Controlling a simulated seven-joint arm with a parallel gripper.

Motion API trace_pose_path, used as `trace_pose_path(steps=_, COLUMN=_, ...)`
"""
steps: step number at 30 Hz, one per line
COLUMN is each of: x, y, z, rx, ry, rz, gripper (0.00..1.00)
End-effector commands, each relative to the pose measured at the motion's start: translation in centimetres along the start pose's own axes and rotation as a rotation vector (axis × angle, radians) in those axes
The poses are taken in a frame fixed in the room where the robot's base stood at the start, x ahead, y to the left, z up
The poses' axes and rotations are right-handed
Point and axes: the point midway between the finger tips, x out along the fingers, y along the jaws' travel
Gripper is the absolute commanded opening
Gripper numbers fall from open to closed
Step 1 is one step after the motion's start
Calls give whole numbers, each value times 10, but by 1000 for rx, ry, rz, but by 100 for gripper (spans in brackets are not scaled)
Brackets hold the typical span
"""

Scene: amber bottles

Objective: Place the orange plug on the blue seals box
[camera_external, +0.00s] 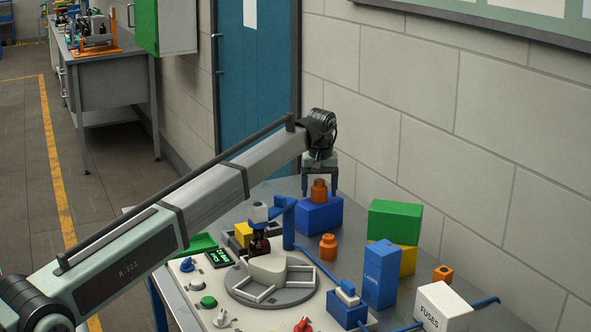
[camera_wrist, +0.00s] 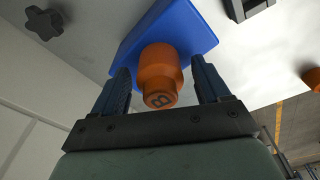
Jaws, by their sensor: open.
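An orange plug (camera_external: 319,190) stands upright on top of the blue box (camera_external: 319,215), which I take for the seals box; no label shows on it. My gripper (camera_external: 319,194) points down over this box, with one finger on each side of the plug. In the wrist view the plug (camera_wrist: 161,71) sits between the open fingers (camera_wrist: 160,66), with a gap showing on both sides. The blue box (camera_wrist: 193,32) lies beneath it there. The plug's end with a dark mark faces the wrist camera.
A second orange plug (camera_external: 328,248) stands on the table in front of the box, and another orange piece (camera_external: 443,274) is farther right. A blue labels box (camera_external: 381,274), a green box (camera_external: 394,222) and a white fuses box (camera_external: 442,306) stand right. A round carousel (camera_external: 272,291) is in front.

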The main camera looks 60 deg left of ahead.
Motion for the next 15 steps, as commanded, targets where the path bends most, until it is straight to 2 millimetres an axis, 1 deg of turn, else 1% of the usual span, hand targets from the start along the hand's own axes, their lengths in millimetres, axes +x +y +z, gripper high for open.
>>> trace_pose_path(steps=5, x=-22, y=0, z=0, rx=0, ry=2, rz=1, gripper=75)
trace_pose_path(steps=15, x=-84, y=0, z=-1, rx=0, ry=1, rz=1, gripper=75)
